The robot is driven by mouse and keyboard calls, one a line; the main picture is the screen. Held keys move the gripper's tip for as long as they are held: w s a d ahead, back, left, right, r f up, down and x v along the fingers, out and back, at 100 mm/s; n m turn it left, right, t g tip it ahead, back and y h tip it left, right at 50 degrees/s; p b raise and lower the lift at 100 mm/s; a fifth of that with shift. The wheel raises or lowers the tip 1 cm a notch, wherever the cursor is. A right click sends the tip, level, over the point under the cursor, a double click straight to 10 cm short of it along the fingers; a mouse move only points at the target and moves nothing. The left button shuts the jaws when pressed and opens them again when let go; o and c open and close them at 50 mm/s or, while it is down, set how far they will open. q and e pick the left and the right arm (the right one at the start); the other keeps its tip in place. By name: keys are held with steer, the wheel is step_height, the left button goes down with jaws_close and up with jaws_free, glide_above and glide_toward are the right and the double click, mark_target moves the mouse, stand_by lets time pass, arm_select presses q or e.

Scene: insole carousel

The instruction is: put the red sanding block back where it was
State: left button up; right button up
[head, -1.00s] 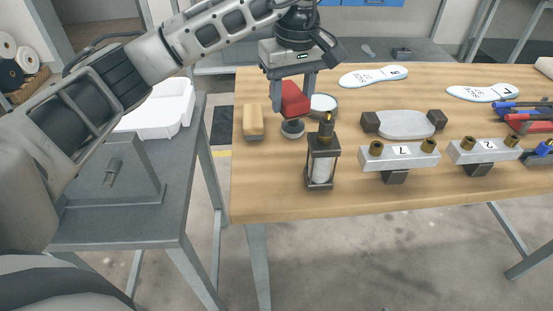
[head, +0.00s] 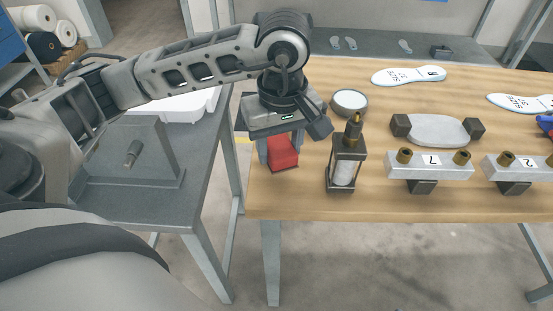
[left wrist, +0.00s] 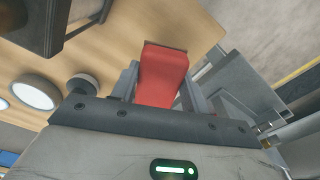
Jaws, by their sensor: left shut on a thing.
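The red sanding block (head: 283,150) is between the fingers of my left gripper (head: 280,148), near the front left corner of the wooden table. My left gripper is shut on it. In the left wrist view the red block (left wrist: 163,75) stands out between the fingers, over bare wood close to the table edge. I cannot tell whether its underside touches the table. The tan block seen earlier at this corner is hidden now, behind the gripper in the head view. My right gripper is not in view.
A dark framed bottle holder (head: 347,165) stands just right of the gripper. A round white dish (head: 349,101) is behind it; a small grey knob (left wrist: 82,83) shows in the wrist view. A grey insole clamp (head: 436,130) and numbered fixture (head: 428,165) are farther right.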

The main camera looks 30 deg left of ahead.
mark_target(276, 176)
arm_select(q)
steer(key=shift+s+f, duration=0.2)
steer(key=shift+f, duration=0.05)
steer(key=f, duration=0.3)
steer(key=shift+s+p, duration=0.2)
steer(key=shift+p, duration=0.1)
steer(key=shift+f, duration=0.2)
steer(key=shift+f, duration=0.1)
steer(key=o, duration=0.7)
steer(key=shift+f+b, duration=0.1)
steer(key=shift+b, duration=0.2)
steer(key=o, duration=0.4)
